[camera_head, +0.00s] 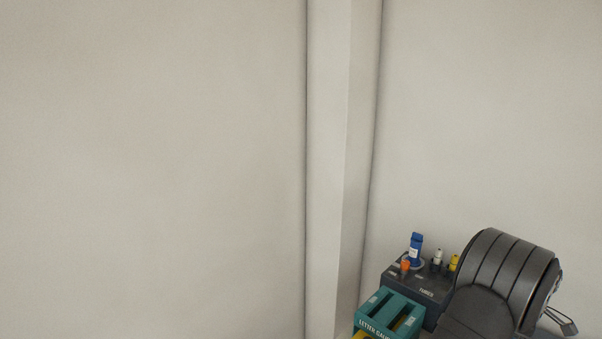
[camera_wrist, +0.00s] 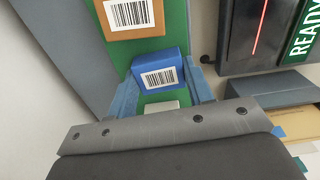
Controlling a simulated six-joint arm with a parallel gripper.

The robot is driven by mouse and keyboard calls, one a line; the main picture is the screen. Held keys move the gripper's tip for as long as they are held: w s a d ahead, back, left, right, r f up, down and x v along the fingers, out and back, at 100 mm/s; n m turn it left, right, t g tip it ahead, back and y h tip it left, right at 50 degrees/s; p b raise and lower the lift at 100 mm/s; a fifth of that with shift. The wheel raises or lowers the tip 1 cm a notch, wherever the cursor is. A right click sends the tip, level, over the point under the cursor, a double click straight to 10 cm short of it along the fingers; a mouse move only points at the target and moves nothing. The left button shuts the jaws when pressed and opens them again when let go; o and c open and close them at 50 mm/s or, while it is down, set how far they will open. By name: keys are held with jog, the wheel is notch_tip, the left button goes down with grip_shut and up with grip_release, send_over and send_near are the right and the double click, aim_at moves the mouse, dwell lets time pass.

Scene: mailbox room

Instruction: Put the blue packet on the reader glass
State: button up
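The blue packet (camera_wrist: 160,76) with a white barcode label shows in the wrist view, over a green surface. My gripper (camera_wrist: 165,88) has its two blue-grey fingers on either side of the packet, one left and one right. The fingers stand apart with the packet at their tips. I cannot tell whether they press on it or whether it rests on the green surface. The reader glass (camera_wrist: 238,40) is a dark panel with a red line, right of the packet. The head view shows neither packet nor gripper.
A brown parcel (camera_wrist: 130,17) with a barcode lies just beyond the packet. A green READY sign (camera_wrist: 303,35) is beside the reader. The head view shows a blue bottle (camera_head: 416,248), a teal letter gauge (camera_head: 388,314) and a black ribbed object (camera_head: 503,270) near a bare wall.

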jog(key=shift+c, duration=0.9)
jog(key=shift+r, duration=2.3)
jog(key=shift+s, duration=0.1)
jog(key=shift+s+a+f+m, duration=0.1)
jog(key=shift+s+a+m, duration=0.15)
jog(key=shift+m, duration=0.3)
jog(key=shift+s+a+m, duration=0.1)
jog(key=shift+s+m, duration=0.2)
jog(key=shift+m, duration=0.25)
jog(key=s+a+m, duration=0.2)
jog(key=m, duration=0.2)
jog(key=s+a+f+m, duration=0.1)
jog(key=s+a+m, duration=0.1)
jog(key=m, duration=0.3)
jog(key=s+a+m, duration=0.1)
jog(key=s+m, duration=0.2)
jog(key=m, duration=0.1)
jog(key=shift+s+a+f+m, duration=0.15)
jog(key=shift+s+a+m, duration=0.15)
jog(key=shift+a, duration=0.1)
jog(key=s+a+m, duration=0.1)
jog(key=m, duration=0.1)
jog(key=shift+s+a+f+m, duration=0.1)
jog(key=shift+s+f+m, duration=0.05)
jog(key=shift+m, duration=0.15)
jog(key=shift+s+a+f, duration=0.1)
jog(key=shift+s+f, duration=0.05)
jog(key=shift+f, duration=2)
